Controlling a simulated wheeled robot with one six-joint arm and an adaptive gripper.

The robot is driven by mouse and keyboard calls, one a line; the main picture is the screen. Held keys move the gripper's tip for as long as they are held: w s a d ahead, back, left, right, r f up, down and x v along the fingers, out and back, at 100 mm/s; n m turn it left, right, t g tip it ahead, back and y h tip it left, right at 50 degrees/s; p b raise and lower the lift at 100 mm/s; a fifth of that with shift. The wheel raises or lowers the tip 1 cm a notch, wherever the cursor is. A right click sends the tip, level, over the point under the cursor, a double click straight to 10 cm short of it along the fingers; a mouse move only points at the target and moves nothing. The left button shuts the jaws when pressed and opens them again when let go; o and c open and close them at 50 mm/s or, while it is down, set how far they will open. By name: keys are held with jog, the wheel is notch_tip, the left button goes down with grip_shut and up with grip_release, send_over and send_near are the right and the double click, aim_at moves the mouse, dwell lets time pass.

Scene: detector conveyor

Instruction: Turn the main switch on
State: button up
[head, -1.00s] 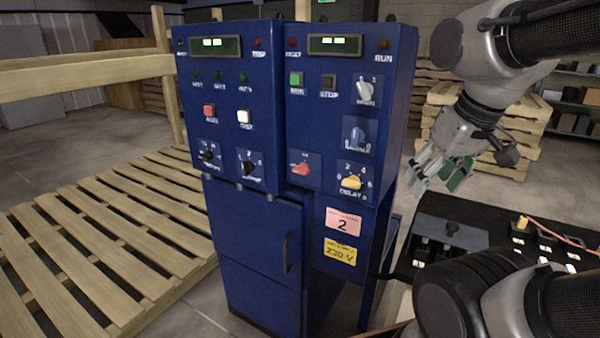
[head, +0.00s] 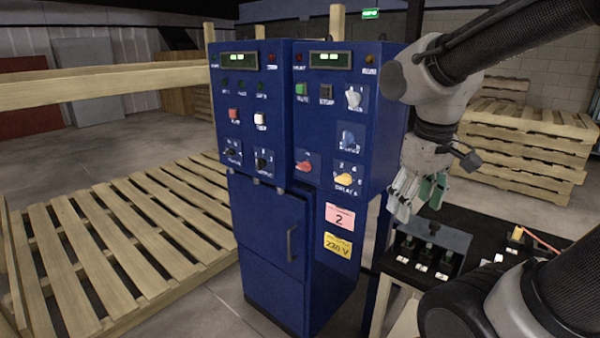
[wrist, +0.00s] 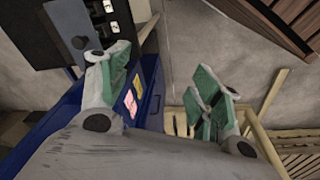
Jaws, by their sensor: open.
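The blue control cabinet (head: 312,250) stands upright in the middle of the head view. A pale grey rotary knob (head: 353,97) sits at the upper right of its right-hand panel; its label is too small to read, so I cannot be sure it is the main switch. Below it are a blue knob (head: 347,139), a red knob (head: 304,166) and a yellow knob (head: 344,179). My gripper (head: 417,196) is open and empty, right of the cabinet and lower than the grey knob, not touching the panel. In the wrist view, my green-padded fingers (wrist: 163,88) are spread apart, with the cabinet behind them.
A dark bench (head: 480,225) with a switch box (head: 432,245) lies below my gripper. A wooden pallet (head: 110,245) lies left of the cabinet, and stacked pallets (head: 530,135) stand at the back right. Floor shows in front of the cabinet.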

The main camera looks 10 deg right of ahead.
jog(key=w+a+f+n+g+h, duration=0.25)
jog(key=w+f+n+h, duration=0.3)
jog(key=w, duration=0.45)
jog(key=n+t+h, duration=0.8)
jog(key=n+t, duration=0.3)
jog(key=n, duration=0.6)
send_near(301, 168)
jog(key=d, duration=0.2)
jog(key=shift+n+h, duration=0.25)
jog(key=x, duration=0.4)
jog(key=w+x, duration=0.1)
jog(key=x, duration=0.1)
jog(key=shift+w+f, duration=0.1)
jog(key=shift+w, duration=0.1)
jog(key=shift+w+d, duration=0.35)
jog(key=shift+d, duration=0.05)
jog(key=c, duration=1)
